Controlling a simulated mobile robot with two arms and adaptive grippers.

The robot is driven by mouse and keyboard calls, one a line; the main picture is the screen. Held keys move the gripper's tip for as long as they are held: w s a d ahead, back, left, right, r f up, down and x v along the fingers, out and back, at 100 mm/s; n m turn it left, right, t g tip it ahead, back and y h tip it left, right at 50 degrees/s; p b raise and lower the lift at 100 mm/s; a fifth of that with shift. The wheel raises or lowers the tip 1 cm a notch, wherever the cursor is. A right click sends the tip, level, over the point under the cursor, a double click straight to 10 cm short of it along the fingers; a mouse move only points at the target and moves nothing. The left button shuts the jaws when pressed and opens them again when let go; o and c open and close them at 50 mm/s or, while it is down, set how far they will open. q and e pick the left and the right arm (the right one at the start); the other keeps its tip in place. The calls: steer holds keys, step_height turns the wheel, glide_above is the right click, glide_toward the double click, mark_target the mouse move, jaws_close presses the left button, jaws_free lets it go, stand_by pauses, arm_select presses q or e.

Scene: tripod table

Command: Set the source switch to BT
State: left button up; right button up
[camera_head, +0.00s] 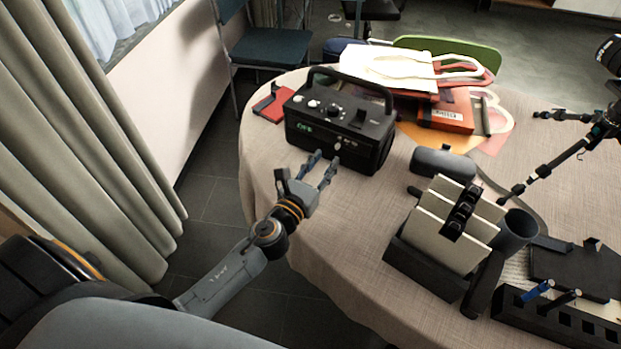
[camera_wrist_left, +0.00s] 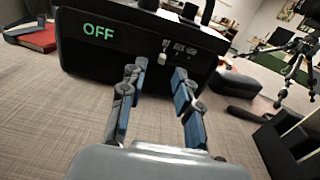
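A black radio (camera_head: 372,150) with a carry handle stands on the table, with knobs on its top. Its front display reads OFF in green in the left wrist view (camera_wrist_left: 99,33). A small pale source switch (camera_wrist_left: 164,56) sits right of the display, under a row of tiny labels too small to read. It also shows in the head view (camera_head: 338,146). My left gripper (camera_head: 323,160) is just in front of the radio's front face, its fingers apart and empty. In the left wrist view the fingertips (camera_wrist_left: 159,72) lie on either side of the switch, slightly below it. My right gripper is out of view.
A red item (camera_head: 272,104) lies left of the radio. Bags and an orange box (camera_head: 446,113) lie behind it. A dark case (camera_head: 443,162), a file holder (camera_head: 428,268) and a tripod (camera_head: 555,165) stand to the right. Cloth before the radio is clear.

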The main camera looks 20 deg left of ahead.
arm_select(q)
steer(key=s, duration=0.7)
steer(key=shift+s+a, duration=0.25)
steer(key=shift+a, duration=0.1)
